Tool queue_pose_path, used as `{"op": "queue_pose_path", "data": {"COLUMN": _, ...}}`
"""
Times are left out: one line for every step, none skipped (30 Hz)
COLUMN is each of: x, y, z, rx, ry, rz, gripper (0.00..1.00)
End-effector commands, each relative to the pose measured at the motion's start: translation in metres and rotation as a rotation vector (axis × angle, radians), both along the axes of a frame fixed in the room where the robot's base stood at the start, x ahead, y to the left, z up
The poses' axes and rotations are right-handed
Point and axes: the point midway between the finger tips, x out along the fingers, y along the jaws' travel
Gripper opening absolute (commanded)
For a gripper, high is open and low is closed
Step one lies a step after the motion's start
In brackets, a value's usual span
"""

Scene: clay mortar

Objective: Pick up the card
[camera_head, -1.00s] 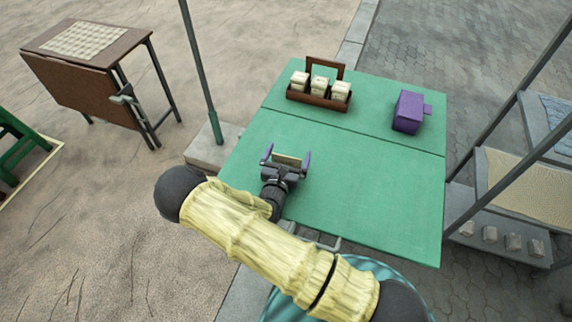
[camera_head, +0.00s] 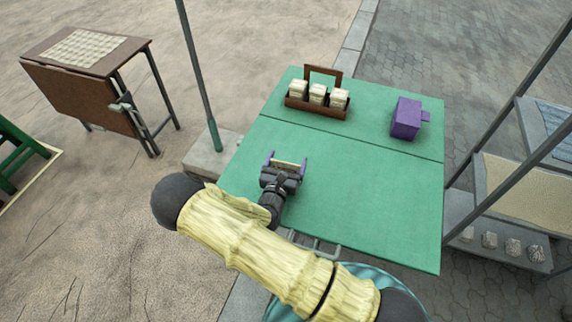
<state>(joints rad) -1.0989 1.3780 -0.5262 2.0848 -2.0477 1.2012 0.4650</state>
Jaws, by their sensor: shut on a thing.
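A small pale card (camera_head: 286,164) is between the two purple-tipped fingers of my gripper (camera_head: 287,163). My gripper is shut on the card, over the left part of the green table (camera_head: 370,195). The card shows as a thin cream strip, and its lower part is hidden by the gripper body. I cannot tell whether the card still touches the table top.
A brown wooden carrier (camera_head: 317,108) with three cream containers stands at the table's back. A purple box (camera_head: 407,118) stands at the back right. A grey pole (camera_head: 199,75) rises left of the table. The table's middle and right are clear.

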Motion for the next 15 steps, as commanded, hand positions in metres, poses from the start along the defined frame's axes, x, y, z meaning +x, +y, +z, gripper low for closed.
{"op": "queue_pose_path", "data": {"x": 0.000, "y": 0.000, "z": 0.008, "rx": 0.002, "ry": -0.002, "rz": -0.001, "gripper": 0.64}}
{"op": "queue_pose_path", "data": {"x": 0.000, "y": 0.000, "z": 0.013, "rx": 0.003, "ry": -0.002, "rz": -0.001, "gripper": 0.64}}
{"op": "queue_pose_path", "data": {"x": 0.000, "y": 0.000, "z": 0.019, "rx": 0.003, "ry": -0.002, "rz": -0.001, "gripper": 0.64}}
{"op": "queue_pose_path", "data": {"x": 0.000, "y": 0.000, "z": 0.025, "rx": 0.004, "ry": -0.002, "rz": -0.001, "gripper": 0.64}}
{"op": "queue_pose_path", "data": {"x": 0.000, "y": 0.001, "z": 0.030, "rx": 0.003, "ry": -0.001, "rz": -0.001, "gripper": 0.64}}
{"op": "queue_pose_path", "data": {"x": 0.000, "y": 0.001, "z": 0.038, "rx": 0.004, "ry": -0.002, "rz": -0.001, "gripper": 0.64}}
{"op": "queue_pose_path", "data": {"x": 0.000, "y": 0.000, "z": 0.045, "rx": 0.005, "ry": -0.002, "rz": -0.001, "gripper": 0.64}}
{"op": "queue_pose_path", "data": {"x": 0.000, "y": 0.000, "z": 0.051, "rx": 0.005, "ry": -0.002, "rz": -0.002, "gripper": 0.64}}
{"op": "queue_pose_path", "data": {"x": 0.000, "y": 0.000, "z": 0.058, "rx": 0.005, "ry": -0.002, "rz": -0.001, "gripper": 0.64}}
{"op": "queue_pose_path", "data": {"x": 0.000, "y": 0.001, "z": 0.064, "rx": 0.004, "ry": -0.001, "rz": -0.001, "gripper": 0.64}}
{"op": "queue_pose_path", "data": {"x": 0.000, "y": 0.000, "z": 0.069, "rx": 0.004, "ry": -0.001, "rz": -0.001, "gripper": 0.64}}
{"op": "queue_pose_path", "data": {"x": 0.000, "y": 0.000, "z": 0.075, "rx": 0.003, "ry": -0.001, "rz": -0.001, "gripper": 0.64}}
{"op": "queue_pose_path", "data": {"x": 0.000, "y": 0.000, "z": 0.079, "rx": 0.004, "ry": -0.001, "rz": -0.001, "gripper": 0.64}}
{"op": "queue_pose_path", "data": {"x": 0.000, "y": 0.000, "z": 0.083, "rx": 0.004, "ry": -0.001, "rz": -0.001, "gripper": 0.64}}
{"op": "queue_pose_path", "data": {"x": 0.000, "y": 0.000, "z": 0.087, "rx": 0.003, "ry": -0.001, "rz": -0.001, "gripper": 0.64}}
